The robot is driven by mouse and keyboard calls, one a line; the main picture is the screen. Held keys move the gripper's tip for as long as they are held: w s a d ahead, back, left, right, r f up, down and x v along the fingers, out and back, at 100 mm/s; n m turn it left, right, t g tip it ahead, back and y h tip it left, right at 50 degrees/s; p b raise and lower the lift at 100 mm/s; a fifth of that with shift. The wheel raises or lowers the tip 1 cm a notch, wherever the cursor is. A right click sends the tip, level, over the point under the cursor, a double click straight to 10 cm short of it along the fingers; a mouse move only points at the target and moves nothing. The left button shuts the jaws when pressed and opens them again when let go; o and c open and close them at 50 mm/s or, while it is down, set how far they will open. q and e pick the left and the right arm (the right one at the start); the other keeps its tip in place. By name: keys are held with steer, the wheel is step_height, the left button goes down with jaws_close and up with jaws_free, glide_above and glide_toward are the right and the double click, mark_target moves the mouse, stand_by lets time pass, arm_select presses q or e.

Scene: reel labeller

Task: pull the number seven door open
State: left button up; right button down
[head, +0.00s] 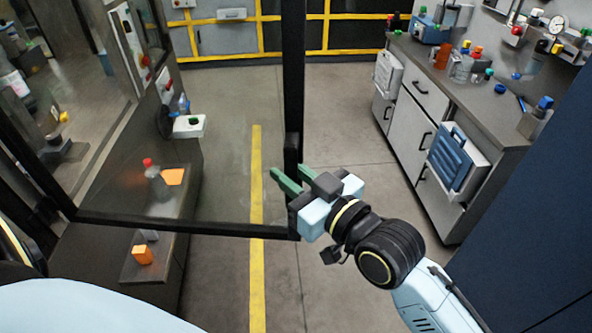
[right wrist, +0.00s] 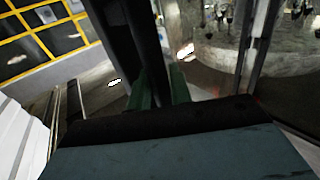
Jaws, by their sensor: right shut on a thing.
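The door (head: 293,70) is a glass panel in a black frame, filling the left and middle of the head view. Its free edge stands apart from the dark blue panel at right, with open floor between. I see no number on it. My right gripper (head: 284,180) has green fingers shut on the dark door handle (head: 291,150) at that edge. In the right wrist view the green fingers (right wrist: 160,90) close around a black upright bar (right wrist: 143,40). The fingers hide part of the handle. My left gripper is not in view.
A grey counter (head: 505,118) with cabinets, bottles and a blue rack stands beyond at right. A dark blue panel (head: 540,240) rises at near right. Through the glass are shelves with orange items (head: 142,255). Floor with a yellow stripe (head: 257,200) lies clear between.

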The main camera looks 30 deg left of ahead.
steer(key=shift+r, duration=0.2)
steer(key=c, duration=1.6)
jaws_free()
steer(key=shift+a, duration=0.15)
steer(key=shift+o, duration=0.2)
steer(key=shift+f, duration=0.1)
steer(key=shift+s+d+f, duration=0.1)
steer(key=shift+d, duration=0.3)
steer(key=b+v, duration=0.2)
steer(key=v, duration=1)
steer(key=shift+d, duration=0.3)
steer(key=shift+s, duration=0.1)
